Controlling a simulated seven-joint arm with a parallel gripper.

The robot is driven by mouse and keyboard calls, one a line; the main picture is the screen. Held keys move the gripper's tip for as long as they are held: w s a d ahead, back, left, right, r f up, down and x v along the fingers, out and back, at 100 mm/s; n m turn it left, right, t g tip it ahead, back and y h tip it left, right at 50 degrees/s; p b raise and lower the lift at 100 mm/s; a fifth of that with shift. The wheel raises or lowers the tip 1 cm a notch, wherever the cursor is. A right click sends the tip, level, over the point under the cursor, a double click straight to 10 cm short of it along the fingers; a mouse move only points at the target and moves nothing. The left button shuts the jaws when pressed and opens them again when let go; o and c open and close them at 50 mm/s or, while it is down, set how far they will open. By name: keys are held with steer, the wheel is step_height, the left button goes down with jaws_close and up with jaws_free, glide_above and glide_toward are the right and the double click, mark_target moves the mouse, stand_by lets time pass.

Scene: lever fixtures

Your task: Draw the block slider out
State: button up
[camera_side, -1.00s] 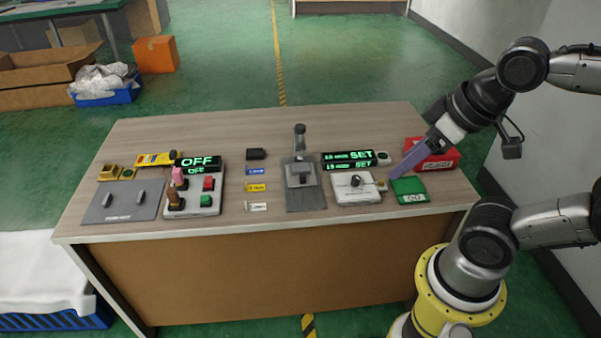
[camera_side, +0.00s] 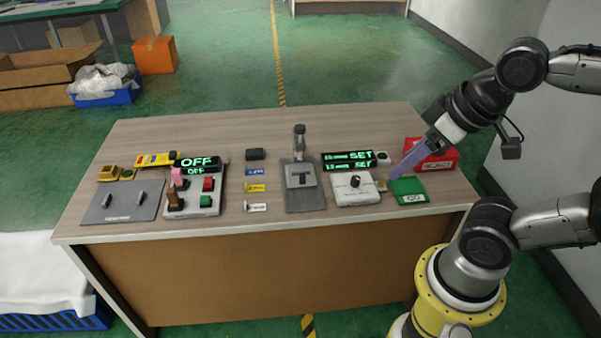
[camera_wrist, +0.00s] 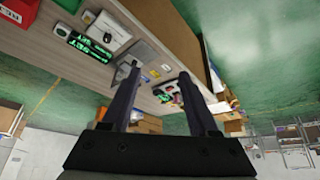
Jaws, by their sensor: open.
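My gripper (camera_side: 397,173) has its fingers apart and empty; it points down and left above the right end of the table, near the green tray. In the wrist view my gripper (camera_wrist: 158,82) shows two dark fingers with a wide gap. A grey fixture (camera_side: 304,188) near the table's middle carries a raised light block with a dark T-shaped mark, and a post stands behind it. It may be the block slider, but I cannot tell for sure. My gripper is well to its right and apart from it. In the wrist view the fixture is partly hidden by a finger.
A white box with a black knob (camera_side: 356,187) stands between the grey fixture and the green tray (camera_side: 408,190). A red bin (camera_side: 440,160) sits behind. Left are a button panel (camera_side: 206,201) and a grey plate with two handles (camera_side: 120,202). Small labels lie between.

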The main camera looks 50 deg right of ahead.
steer(key=c, duration=0.4)
steer(key=w+a+r+m+y, duration=0.1)
steer(key=w+a+r+m, duration=0.15)
steer(key=m, duration=0.35)
steer(key=m+g+y, duration=0.2)
steer(key=m, duration=1.9)
glide_above(303, 175)
steer(key=s+d, duration=0.4)
step_height(303, 175, down, 16)
steer(key=r, duration=0.1)
steer(key=x, duration=1.4)
steer(key=shift+s, duration=0.3)
